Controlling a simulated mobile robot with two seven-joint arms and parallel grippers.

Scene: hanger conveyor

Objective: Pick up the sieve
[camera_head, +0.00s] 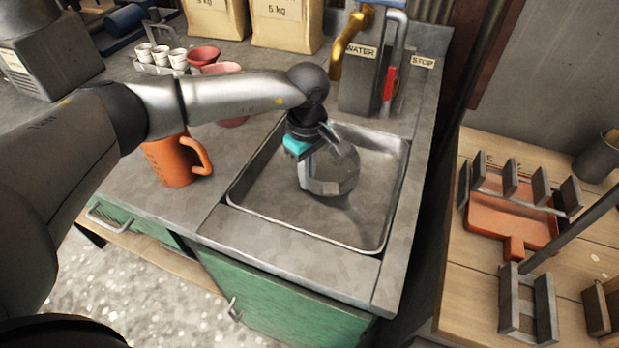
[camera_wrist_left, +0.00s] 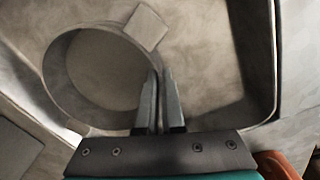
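The sieve (camera_head: 338,176) looks like a round, grey, thin-walled ring with a flat tab. It is within the outline of the metal sink (camera_head: 290,222) in the head view; I cannot tell whether it touches the sink floor. In the left wrist view the sieve (camera_wrist_left: 62,85) shows as a wide ring, left of and behind the fingers. My left gripper (camera_head: 308,160), with a teal band, comes down over the sieve's left side. Its fingers (camera_wrist_left: 160,85) are close together with the sieve's rim between them. The right gripper is in neither view.
An orange jug (camera_head: 172,163) stands on the counter left of the sink, under my left arm. A tap (camera_head: 345,45) and a red lever (camera_head: 388,84) rise behind the sink. Cups and bags stand at the back. A wooden table with an orange tray (camera_head: 500,222) is at right.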

